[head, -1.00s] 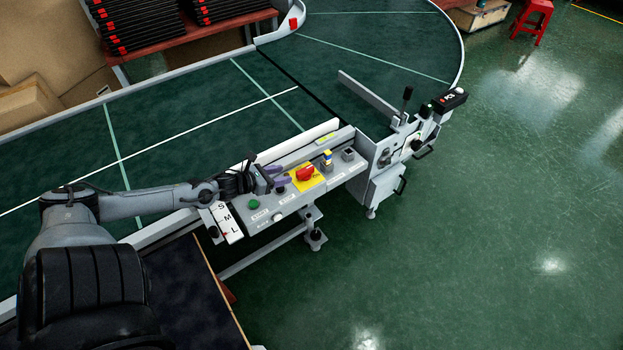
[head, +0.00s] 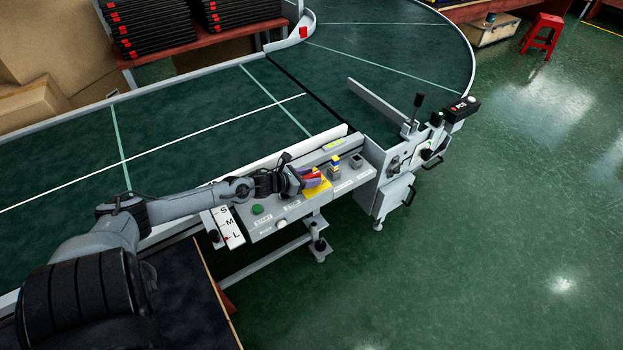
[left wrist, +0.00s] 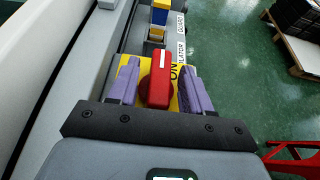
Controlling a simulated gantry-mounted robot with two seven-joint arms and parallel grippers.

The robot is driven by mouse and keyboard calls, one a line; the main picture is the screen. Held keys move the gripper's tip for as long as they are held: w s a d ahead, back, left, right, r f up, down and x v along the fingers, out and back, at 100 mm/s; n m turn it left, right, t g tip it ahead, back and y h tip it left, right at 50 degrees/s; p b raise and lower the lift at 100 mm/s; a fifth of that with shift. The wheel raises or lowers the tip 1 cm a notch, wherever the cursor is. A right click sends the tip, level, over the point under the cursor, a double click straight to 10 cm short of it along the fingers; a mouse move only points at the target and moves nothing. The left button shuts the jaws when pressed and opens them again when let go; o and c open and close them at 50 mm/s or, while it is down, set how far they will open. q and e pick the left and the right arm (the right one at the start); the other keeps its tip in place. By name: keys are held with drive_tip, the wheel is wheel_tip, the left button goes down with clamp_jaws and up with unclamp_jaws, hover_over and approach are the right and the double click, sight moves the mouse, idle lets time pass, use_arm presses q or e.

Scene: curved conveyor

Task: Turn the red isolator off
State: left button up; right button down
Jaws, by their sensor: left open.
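The red isolator (left wrist: 158,80) is a rotary knob with a white line along its handle, on a yellow plate (left wrist: 127,68) marked "ON". In the left wrist view the handle points straight away from the gripper. My left gripper (left wrist: 160,92) is open, with one purple finger on each side of the red handle and a visible gap on both sides. In the head view the left gripper (head: 312,177) is over the yellow plate (head: 318,192) on the control panel and hides part of the knob. My right gripper is not in view.
The panel (head: 285,212) also carries a green button (head: 257,209) and a blue and yellow switch (head: 336,163) just past the isolator. A white rail (head: 300,155) runs close behind the panel. The green floor in front is clear.

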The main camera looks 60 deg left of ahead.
use_arm(q)
drive_tip(key=shift+w+f, duration=0.15)
drive_tip(key=shift+w, duration=0.3)
clamp_jaws()
